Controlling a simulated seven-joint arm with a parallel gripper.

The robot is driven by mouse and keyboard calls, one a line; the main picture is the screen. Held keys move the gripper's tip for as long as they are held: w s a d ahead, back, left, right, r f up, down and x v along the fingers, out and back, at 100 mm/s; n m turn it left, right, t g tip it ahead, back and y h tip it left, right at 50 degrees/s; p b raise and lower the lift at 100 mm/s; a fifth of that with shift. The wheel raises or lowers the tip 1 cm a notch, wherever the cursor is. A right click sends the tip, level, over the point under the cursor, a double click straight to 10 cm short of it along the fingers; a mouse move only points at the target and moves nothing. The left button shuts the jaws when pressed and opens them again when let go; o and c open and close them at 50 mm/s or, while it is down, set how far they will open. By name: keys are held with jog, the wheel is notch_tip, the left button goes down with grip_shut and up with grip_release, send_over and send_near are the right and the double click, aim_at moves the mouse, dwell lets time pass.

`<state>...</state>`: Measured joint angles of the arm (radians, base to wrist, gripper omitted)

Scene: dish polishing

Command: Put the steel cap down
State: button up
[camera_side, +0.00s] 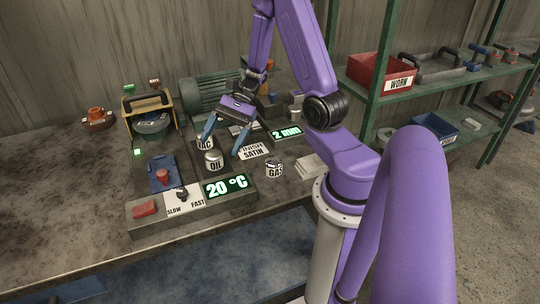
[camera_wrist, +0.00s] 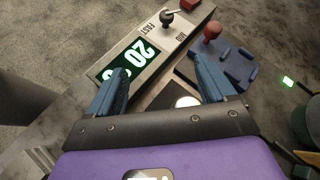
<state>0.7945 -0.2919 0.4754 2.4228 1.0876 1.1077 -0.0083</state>
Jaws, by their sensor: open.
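My gripper (camera_side: 221,146) is open, its two blue fingers spread and pointing down over the bench. Both fingers also show in the wrist view (camera_wrist: 161,72), with no object clamped between them. A small silvery round-topped piece marked OIL (camera_side: 214,161) stands upright on the bench just below and in front of the fingers; it may be the steel cap. In the wrist view a bright pale disc (camera_wrist: 187,101) shows on a dark patch near the gripper body, partly hidden by it. I cannot tell for sure whether it is the same piece.
A VAC label (camera_side: 205,143) is beside the left finger and a FINISH SATIN card (camera_side: 254,151) by the right. A GAS piece (camera_side: 274,169) stands right. The control box (camera_side: 190,211) lies in front, the green motor (camera_side: 207,94) behind. Bare bench lies left.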

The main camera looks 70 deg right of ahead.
jog(key=s+a+r+n+h, duration=0.2)
jog(key=s+n, duration=0.3)
jog(key=n, duration=0.4)
jog(key=s+a+r+n+g+h, duration=0.1)
jog(key=s+a+n+h, duration=0.3)
jog(key=n, duration=0.6)
jog(key=s+a+r+n+h, duration=0.3)
jog(key=s+a+n+h, duration=0.1)
jog(key=s+n, duration=0.4)
jog(key=shift+r+n+h, duration=0.25)
jog(key=shift+n+h, duration=0.25)
jog(key=shift+n, duration=0.6)
jog(key=shift+a, duration=0.1)
